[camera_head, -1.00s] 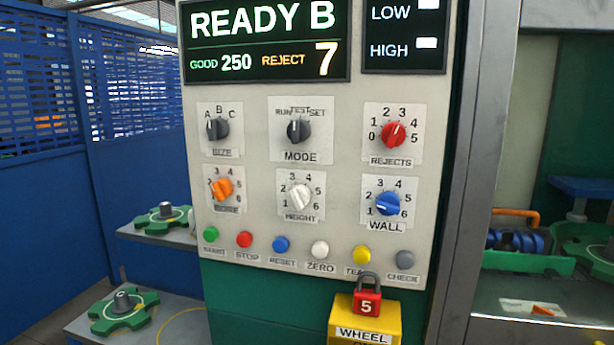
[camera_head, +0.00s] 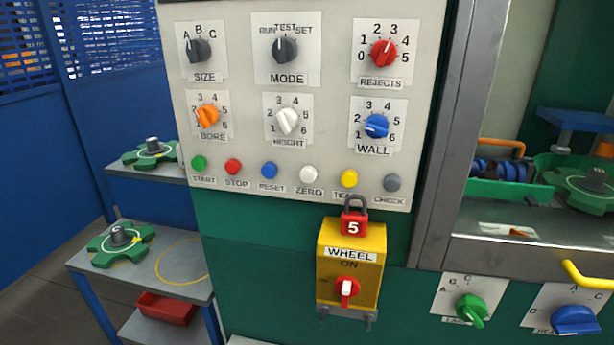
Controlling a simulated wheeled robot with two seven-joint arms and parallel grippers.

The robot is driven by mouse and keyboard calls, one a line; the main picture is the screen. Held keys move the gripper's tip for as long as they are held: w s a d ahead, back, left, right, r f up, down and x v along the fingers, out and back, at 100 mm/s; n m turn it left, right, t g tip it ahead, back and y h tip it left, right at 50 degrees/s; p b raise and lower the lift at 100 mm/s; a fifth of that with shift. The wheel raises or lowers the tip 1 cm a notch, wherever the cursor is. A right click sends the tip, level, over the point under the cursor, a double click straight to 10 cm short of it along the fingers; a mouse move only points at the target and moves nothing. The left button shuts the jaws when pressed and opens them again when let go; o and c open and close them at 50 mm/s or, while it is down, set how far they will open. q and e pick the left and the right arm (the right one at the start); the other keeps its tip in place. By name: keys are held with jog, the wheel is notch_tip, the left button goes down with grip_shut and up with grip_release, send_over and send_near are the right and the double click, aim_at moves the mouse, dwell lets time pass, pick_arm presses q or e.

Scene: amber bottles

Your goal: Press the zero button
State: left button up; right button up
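The white zero button (camera_head: 309,173) sits in a row of buttons along the bottom of the pale control panel (camera_head: 236,130), above its ZERO label. The blue reset button (camera_head: 269,170) is to its left and the yellow button (camera_head: 348,178) to its right. The yellow button's label is partly hidden by the shackle of a red padlock marked 5 (camera_head: 354,226). The zero button is unobstructed. Neither of my grippers is in view.
Above the buttons are knobs, including the white height knob (camera_head: 287,121). A yellow WHEEL box (camera_head: 352,262) with a red switch juts out below. Shelves with green parts (camera_head: 122,244) stand at left. A yellow handle (camera_head: 586,275) is at right.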

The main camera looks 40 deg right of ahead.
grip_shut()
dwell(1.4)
